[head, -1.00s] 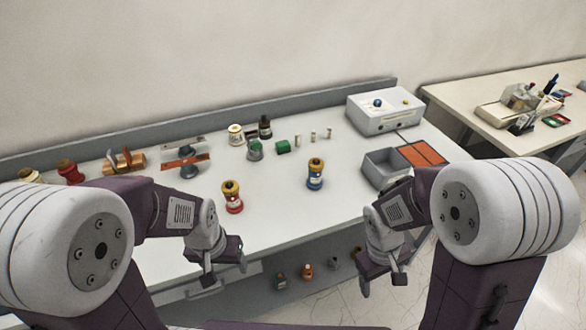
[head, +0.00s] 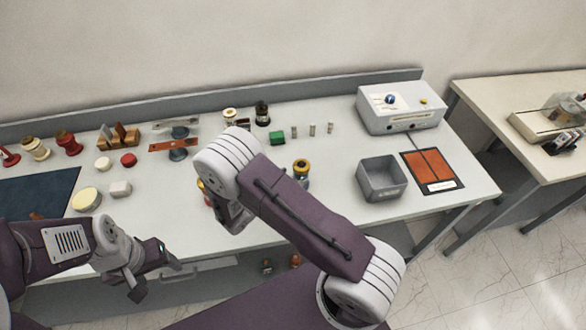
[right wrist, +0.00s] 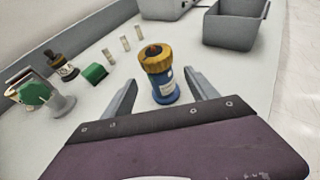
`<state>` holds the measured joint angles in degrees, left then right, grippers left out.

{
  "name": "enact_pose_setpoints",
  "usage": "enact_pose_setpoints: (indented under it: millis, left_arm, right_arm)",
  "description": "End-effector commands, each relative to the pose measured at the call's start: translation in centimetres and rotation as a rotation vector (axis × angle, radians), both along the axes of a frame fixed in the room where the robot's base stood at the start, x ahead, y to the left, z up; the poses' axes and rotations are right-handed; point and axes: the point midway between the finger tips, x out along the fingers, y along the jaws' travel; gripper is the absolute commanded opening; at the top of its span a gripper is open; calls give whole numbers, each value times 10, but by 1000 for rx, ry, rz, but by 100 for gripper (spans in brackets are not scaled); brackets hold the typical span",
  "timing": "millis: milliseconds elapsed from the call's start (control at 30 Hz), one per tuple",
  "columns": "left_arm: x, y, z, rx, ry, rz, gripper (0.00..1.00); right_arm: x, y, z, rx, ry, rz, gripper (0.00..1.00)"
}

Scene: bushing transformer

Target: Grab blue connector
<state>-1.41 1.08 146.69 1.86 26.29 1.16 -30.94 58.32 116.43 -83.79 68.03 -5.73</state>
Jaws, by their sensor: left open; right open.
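The blue connector, with a yellow-orange collar on top, stands upright on the white table; its upper part (head: 302,168) shows in the head view, partly behind my right arm. In the right wrist view the connector (right wrist: 164,88) stands ahead of my open right gripper (right wrist: 162,79), lined up between its two fingers, with a visible gap on each side. In the head view my right gripper is mostly hidden behind its own arm. My left gripper (head: 155,279) is open and empty at the front edge of the table, lower left.
A grey bin (head: 381,179) and an orange mat (head: 432,168) lie to the right. A green block (head: 277,138) and small metal cylinders (head: 312,129) stand behind the connector. A red connector (head: 205,190) is mostly hidden by my right arm. A white box (head: 402,108) stands at the back.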

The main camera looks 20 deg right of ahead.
Motion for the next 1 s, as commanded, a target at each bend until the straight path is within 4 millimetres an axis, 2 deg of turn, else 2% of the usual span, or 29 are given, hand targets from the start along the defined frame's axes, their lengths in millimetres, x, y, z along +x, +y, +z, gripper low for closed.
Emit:
enact_pose_setpoints:
  millis: [100,300,500,633,733,1000]
  left_arm:
    - [0,0,2,0,0,0,67]
    - [0,0,12,0,0,0,67]
    - [0,0,14,0,0,0,67]
    - [0,0,27,0,0,0,67]
    - [0,0,30,0,0,0,67]
    - [0,0,30,0,0,0,67]
  right_arm:
    - [2,-3,-1,-1,0,0,68]
    - [14,-28,-11,-1,1,-3,68]
    - [18,-35,-16,0,0,-2,68]
    - [28,-54,-23,0,2,-6,68]
    - [35,-68,-32,1,1,-6,68]
    - [39,-74,-37,1,-1,-3,68]
